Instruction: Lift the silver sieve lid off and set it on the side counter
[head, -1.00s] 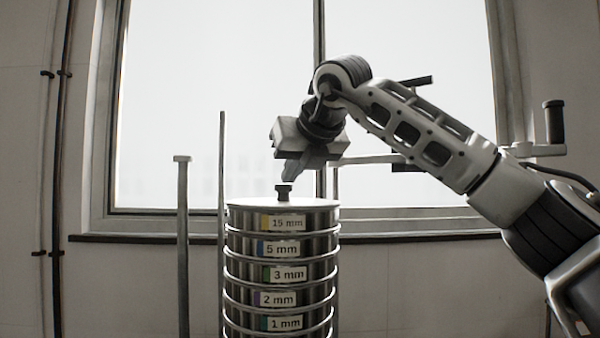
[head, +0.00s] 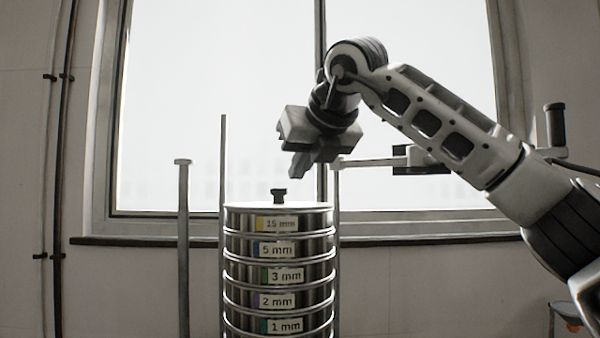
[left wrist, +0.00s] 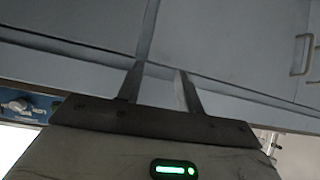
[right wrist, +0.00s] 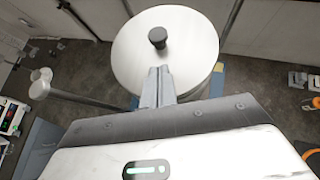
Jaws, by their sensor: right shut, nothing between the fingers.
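The silver sieve lid (head: 305,205) sits on top of the sieve stack (head: 315,249), with its dark knob (head: 279,194) upright. In the right wrist view the lid (right wrist: 195,50) is a round pale disc with the knob (right wrist: 157,37) near its middle. My right gripper (head: 298,172) is above and a little right of the knob, apart from it. Its fingers are together and empty; they also show in the right wrist view (right wrist: 160,72). My left gripper (left wrist: 158,75) shows only in the left wrist view, with its fingers apart and nothing between them, in front of grey cabinet fronts.
The stack has labelled sieves from 15 mm down to 1 mm. Upright rods (head: 183,240) stand beside it on the left. A clamp arm with a dark handle (head: 555,125) reaches in from the right behind my arm. A window (head: 220,100) is behind. The side counter is not clearly seen.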

